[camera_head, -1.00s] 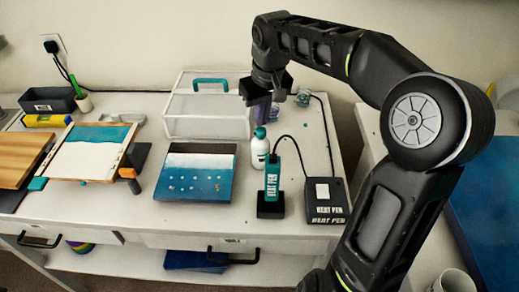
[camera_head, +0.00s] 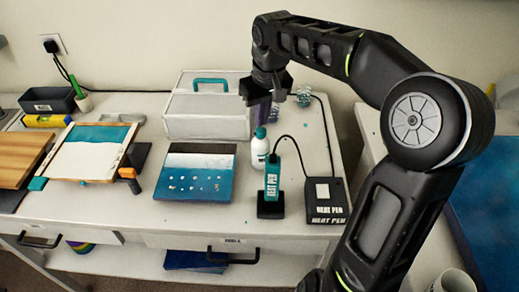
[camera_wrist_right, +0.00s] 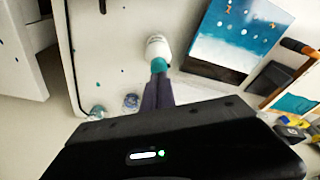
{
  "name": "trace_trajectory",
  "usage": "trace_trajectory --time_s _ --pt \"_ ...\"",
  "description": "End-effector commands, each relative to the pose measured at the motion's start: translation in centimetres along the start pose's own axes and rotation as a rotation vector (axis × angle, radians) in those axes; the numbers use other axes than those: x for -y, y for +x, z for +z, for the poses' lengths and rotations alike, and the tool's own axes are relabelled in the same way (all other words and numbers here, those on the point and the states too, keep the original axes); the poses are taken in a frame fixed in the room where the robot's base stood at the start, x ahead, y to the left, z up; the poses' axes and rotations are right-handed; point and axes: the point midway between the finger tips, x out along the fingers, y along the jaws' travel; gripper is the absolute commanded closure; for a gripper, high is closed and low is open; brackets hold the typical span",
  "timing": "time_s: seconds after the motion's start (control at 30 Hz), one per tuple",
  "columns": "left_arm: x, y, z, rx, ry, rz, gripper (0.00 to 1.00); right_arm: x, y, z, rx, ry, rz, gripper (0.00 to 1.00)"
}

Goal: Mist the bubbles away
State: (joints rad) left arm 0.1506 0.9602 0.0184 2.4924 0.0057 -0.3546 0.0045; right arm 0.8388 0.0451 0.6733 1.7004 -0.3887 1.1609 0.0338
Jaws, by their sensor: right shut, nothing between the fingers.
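The blue and white resin panel (camera_head: 205,193) lies on the white table, with several small pale bubble spots on its blue part. It also shows at the top of the right wrist view (camera_wrist_right: 222,55). A white bottle with a teal cap (camera_head: 260,152) stands upright to the right of the panel. In the right wrist view the bottle (camera_wrist_right: 158,46) lies just beyond the fingertips. My right gripper (camera_head: 261,117) is shut and empty, above and behind the bottle. Its purplish fingers (camera_wrist_right: 158,80) point at the cap; contact cannot be told. My left gripper is out of view.
A teal heat pen (camera_head: 272,180) stands in a black holder right of the bottle, wired to a black box (camera_head: 325,200). A pale case with a teal handle (camera_head: 205,115) stands behind the panel. A framed board (camera_head: 88,165) lies to the left.

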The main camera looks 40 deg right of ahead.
Motion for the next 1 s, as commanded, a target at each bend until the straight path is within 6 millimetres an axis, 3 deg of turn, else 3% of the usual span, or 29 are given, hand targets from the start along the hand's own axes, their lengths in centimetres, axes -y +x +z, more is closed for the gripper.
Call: trace_trajectory --time_s 0.77,1.0 --pt "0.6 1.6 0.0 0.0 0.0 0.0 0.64 0.0 2.2 0.5 0.001 0.0 0.0 1.0" --pt "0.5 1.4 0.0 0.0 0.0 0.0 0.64 0.0 2.0 0.4 0.001 0.0 0.0 1.0"
